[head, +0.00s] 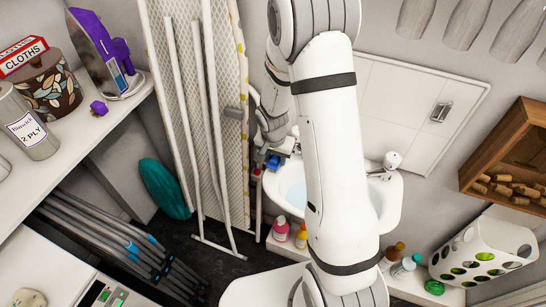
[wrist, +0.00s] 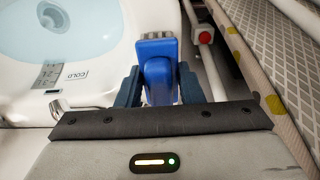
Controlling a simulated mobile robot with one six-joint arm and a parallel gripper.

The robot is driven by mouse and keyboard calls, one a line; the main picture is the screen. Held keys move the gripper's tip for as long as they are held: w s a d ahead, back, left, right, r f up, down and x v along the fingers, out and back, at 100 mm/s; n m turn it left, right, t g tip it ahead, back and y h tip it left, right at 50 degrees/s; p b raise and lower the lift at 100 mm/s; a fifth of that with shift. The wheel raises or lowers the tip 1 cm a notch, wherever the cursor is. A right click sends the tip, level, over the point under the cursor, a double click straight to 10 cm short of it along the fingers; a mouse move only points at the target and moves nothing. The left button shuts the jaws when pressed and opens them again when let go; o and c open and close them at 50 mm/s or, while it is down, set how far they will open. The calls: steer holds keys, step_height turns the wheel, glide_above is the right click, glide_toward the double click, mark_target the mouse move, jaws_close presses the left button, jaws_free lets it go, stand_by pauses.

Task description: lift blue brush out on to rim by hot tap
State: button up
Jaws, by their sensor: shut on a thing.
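My gripper (wrist: 159,88) is shut on the blue brush (wrist: 158,72), with one dark finger on each side of it. Its grey bristles point away from my gripper in the wrist view. The brush is over or just beside the white basin's rim (wrist: 105,82), near a label reading COLD (wrist: 74,76); contact cannot be told. In the head view the brush (head: 273,163) is at the left edge of the basin (head: 393,205), partly hidden by my gripper (head: 270,155). A chrome tap (head: 391,161) stands at the basin's right side. No hot label is readable.
The ironing board (head: 225,100) leans close by on the left; it is at the right in the wrist view, near a pipe with a red knob (wrist: 205,37). Pink (head: 281,229) and yellow (head: 301,236) bottles stand below the basin. My arm hides the basin's middle.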

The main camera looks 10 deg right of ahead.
steer(key=shift+f+b, duration=0.4)
steer(key=shift+b, duration=0.15)
steer(key=o, duration=1.1)
steer(key=shift+c, duration=0.2)
steer(key=shift+r, duration=0.1)
steer(key=shift+s+a+r, duration=0.15)
steer(key=shift+r, duration=1.1)
steer(key=shift+s+a+r, duration=0.1)
steer(key=shift+s+r, duration=0.1)
steer(key=shift+r, duration=1.1)
steer(key=shift+s+a+r, duration=0.15)
steer(key=shift+r, duration=1.1)
